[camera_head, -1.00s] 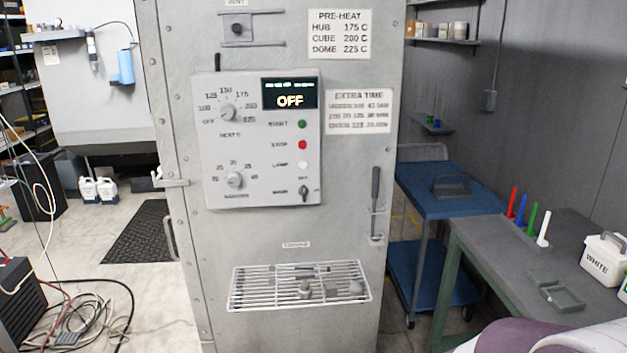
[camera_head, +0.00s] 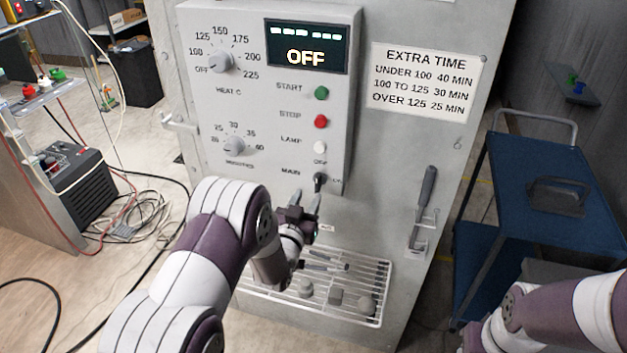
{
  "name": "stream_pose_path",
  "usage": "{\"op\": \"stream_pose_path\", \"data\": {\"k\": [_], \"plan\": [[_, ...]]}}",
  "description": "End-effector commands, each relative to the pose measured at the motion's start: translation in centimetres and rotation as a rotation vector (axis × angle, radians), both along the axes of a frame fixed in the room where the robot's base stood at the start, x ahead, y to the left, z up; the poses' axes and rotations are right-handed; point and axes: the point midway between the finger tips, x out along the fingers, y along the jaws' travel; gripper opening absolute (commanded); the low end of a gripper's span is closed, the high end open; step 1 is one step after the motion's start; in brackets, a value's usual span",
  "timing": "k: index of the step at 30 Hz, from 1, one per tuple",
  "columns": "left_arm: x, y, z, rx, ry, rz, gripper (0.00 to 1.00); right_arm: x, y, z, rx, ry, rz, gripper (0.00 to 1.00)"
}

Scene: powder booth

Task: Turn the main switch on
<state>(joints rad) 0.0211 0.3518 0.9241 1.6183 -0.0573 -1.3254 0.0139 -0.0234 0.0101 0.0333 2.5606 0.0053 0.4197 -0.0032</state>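The main switch (camera_head: 320,182) is a small dark lever at the lower right of the grey control panel (camera_head: 265,120), beside the MAIN label. Its lever looks roughly upright, with OFF printed above it and ON to its right. The panel display (camera_head: 306,57) reads OFF. My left gripper (camera_head: 306,200) is just below and left of the switch, with its two fingers apart and pointing up at the panel. Nothing shows between them; I cannot tell if a finger touches the switch. My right arm (camera_head: 560,318) shows at the lower right, its gripper out of view.
Above the switch are the lamp (camera_head: 320,147), stop (camera_head: 321,121) and start (camera_head: 321,93) buttons. A wire rack (camera_head: 375,300) with small parts juts out below the panel. A door handle (camera_head: 425,205) is to the right. A blue cart (camera_head: 545,190) stands farther right.

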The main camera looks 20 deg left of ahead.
Motion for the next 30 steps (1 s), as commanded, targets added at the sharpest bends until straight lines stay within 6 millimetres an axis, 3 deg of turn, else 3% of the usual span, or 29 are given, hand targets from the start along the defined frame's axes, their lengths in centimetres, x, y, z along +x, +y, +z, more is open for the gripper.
{"op": "stream_pose_path", "data": {"k": [3,9,19,20,23,30], "plan": [[2.7,-0.1,0.3,0.0,0.0,0.0,0.38,0.0,0.0,1.0,0.0,0.0,0.0,0.43],[5.4,-0.2,0.1,0.0,0.001,0.001,0.38,0.0,0.0,1.5,0.0,0.0,0.0,0.43],[5.9,-0.2,0.0,0.0,0.002,0.0,0.38,0.0,0.0,1.5,0.0,0.0,0.0,0.43],[5.9,-0.2,0.0,0.0,0.002,0.0,0.32,0.0,0.0,1.5,0.0,0.0,0.0,0.43],[5.9,-0.2,0.0,0.0,0.002,0.0,0.0,0.0,0.0,1.5,0.0,0.0,0.0,0.43],[5.9,-0.2,0.0,0.004,0.002,0.0,0.0,0.0,0.0,1.4,0.0,0.0,0.0,0.43]]}}
